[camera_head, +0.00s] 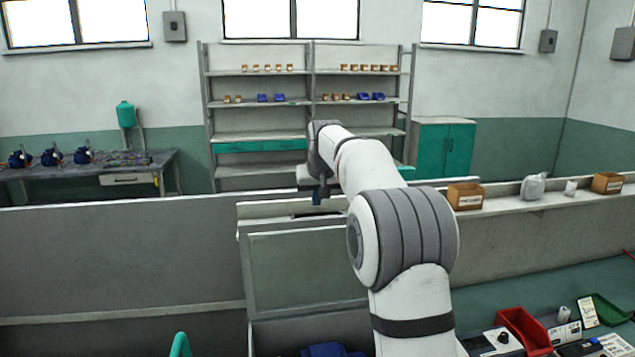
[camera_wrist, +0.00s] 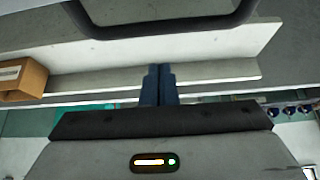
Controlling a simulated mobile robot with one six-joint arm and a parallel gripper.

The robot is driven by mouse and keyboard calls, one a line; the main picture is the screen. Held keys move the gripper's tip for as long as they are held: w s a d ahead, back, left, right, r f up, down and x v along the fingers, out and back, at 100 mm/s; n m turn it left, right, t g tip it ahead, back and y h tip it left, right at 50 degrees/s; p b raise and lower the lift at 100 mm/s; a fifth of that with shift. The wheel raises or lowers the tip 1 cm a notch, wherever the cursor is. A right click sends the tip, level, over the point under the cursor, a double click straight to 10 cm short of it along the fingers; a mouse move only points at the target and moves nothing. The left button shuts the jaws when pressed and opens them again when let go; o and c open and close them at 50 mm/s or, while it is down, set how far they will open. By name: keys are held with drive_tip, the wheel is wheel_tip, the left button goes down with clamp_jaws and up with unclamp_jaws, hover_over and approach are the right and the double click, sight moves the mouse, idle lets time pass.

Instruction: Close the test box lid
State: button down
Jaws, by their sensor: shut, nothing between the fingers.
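The test box (camera_head: 262,338) is at the bottom centre of the head view, with a blue item (camera_head: 330,350) partly visible inside. Its lid (camera_head: 310,270) stands up open at the back of the box, a grey-framed panel with a greenish pane. My gripper (camera_head: 317,199) is just above the lid's top edge in that view, pointing down; the depth gap between them is unclear. In the wrist view my gripper (camera_wrist: 160,70) has its dark blue fingers together, with nothing between them. A dark curved bar (camera_wrist: 160,28) crosses the top there; I cannot tell if it belongs to the lid. My arm hides the box's right side.
A ledge (camera_head: 500,202) behind the box carries brown cartons (camera_head: 465,196) and a bag (camera_head: 533,187). A red bin (camera_head: 523,330) and a green tray (camera_head: 605,310) lie at lower right. A grey partition (camera_head: 120,260) stands at left. Shelving (camera_head: 310,135) is farther back.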

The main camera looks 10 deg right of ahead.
drive_tip(key=s, duration=0.3)
drive_tip(key=shift+s+f, duration=0.1)
drive_tip(key=shift+s, duration=0.1)
drive_tip(key=shift+s+f, duration=0.1)
idle(0.3)
